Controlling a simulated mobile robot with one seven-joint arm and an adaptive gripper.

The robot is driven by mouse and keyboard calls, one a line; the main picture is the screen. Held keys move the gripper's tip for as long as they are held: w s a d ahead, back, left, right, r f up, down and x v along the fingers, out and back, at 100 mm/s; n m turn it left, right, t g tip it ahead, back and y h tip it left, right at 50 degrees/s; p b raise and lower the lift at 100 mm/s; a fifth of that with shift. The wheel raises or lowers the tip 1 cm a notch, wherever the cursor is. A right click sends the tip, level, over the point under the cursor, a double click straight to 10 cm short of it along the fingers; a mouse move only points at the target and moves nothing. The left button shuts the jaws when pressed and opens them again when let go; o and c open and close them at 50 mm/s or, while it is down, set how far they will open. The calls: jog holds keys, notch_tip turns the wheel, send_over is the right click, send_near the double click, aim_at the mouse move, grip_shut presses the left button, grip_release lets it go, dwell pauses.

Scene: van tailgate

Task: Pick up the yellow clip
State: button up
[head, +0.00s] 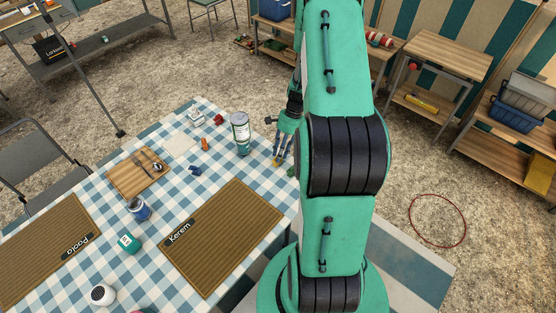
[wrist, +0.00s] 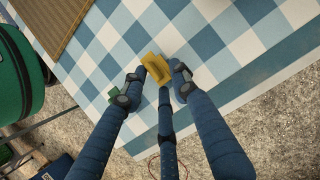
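The yellow clip (wrist: 157,68) is in the upper middle of the wrist view, over the blue-and-white checked cloth near the table's edge. My gripper (wrist: 160,78) has its fingers spread around the clip, with one tip on each side and a third finger below it in the picture. A narrow gap shows on the right side of the clip; contact on the left is hard to judge. In the head view my gripper (head: 281,152) is low at the table's right edge, where a small patch of the yellow clip (head: 277,162) shows by the fingertips.
A tall can (head: 240,133) stands left of my gripper. A brown placemat (head: 222,235) marked Kerem, a wooden board (head: 122,181), and a blue jar (head: 138,209) are on the table. Ground lies beyond the edge.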

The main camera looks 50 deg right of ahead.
jog(key=shift+c, duration=1.1)
jog(key=shift+r, duration=0.15)
jog(key=shift+c, duration=0.4)
jog(key=shift+r, duration=0.5)
jog(key=shift+c, duration=0.5)
jog(key=shift+s+a+r+p, duration=0.2)
jog(key=shift+r+p, duration=0.2)
jog(key=shift+r, duration=0.25)
jog(key=shift+s+a+r+p, duration=0.1)
jog(key=shift+s+r+p, duration=0.1)
jog(key=shift+r+p, duration=0.3)
jog(key=s+a+r+p, duration=0.1)
jog(key=s+a+p, duration=0.1)
jog(key=s+a, duration=0.7)
jog(key=s, duration=0.2)
jog(key=shift+s+a+r, duration=0.2)
jog(key=shift+s+a, duration=0.05)
jog(key=shift+s, duration=0.05)
